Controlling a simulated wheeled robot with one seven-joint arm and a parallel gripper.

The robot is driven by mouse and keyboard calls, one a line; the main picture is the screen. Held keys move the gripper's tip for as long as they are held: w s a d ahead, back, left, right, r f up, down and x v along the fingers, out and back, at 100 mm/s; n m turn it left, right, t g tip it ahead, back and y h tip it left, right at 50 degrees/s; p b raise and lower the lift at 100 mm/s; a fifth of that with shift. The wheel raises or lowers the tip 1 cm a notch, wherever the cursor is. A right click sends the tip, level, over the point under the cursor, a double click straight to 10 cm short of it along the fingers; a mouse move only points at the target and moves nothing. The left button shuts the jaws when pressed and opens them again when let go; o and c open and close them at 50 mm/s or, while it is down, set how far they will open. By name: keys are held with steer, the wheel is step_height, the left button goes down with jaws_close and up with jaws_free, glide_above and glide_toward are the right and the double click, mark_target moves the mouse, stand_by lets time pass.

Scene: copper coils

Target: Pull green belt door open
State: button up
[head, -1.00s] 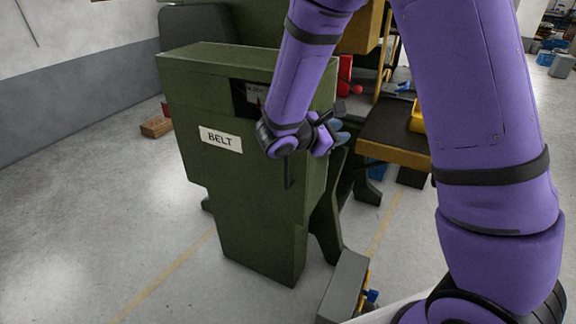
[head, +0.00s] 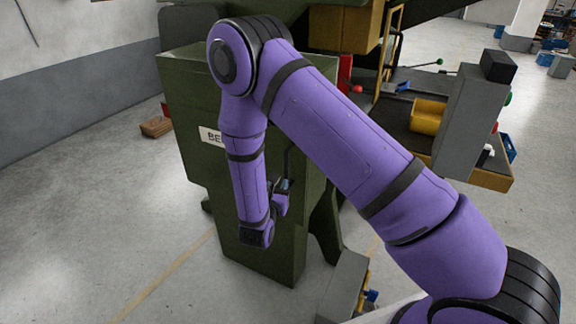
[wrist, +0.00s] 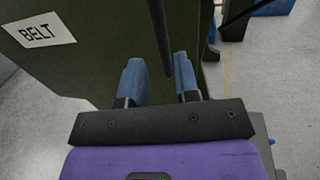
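The green belt door (head: 265,235) stands upright with a white "BELT" label, partly covered by my arm in the head view. The label (wrist: 40,30) shows whole at the upper left of the wrist view. A thin black bar handle (head: 289,162) runs vertically near the door's right edge. My gripper (head: 285,188) is low in front of the door, by the handle's lower end. In the wrist view, its blue fingers (wrist: 159,75) are apart, with the handle (wrist: 161,38) ahead and between their lines. I see no contact with the handle.
A bench with a yellow cylinder (head: 428,115) and grey block stands to the right. A low grey box (head: 343,288) sits on the floor right of the door. A brown block (head: 156,127) lies at left.

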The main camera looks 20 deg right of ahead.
mark_target(285, 170)
steer(key=x, duration=1)
steer(key=shift+w+d, duration=0.2)
steer(key=shift+w, duration=0.1)
jaws_close()
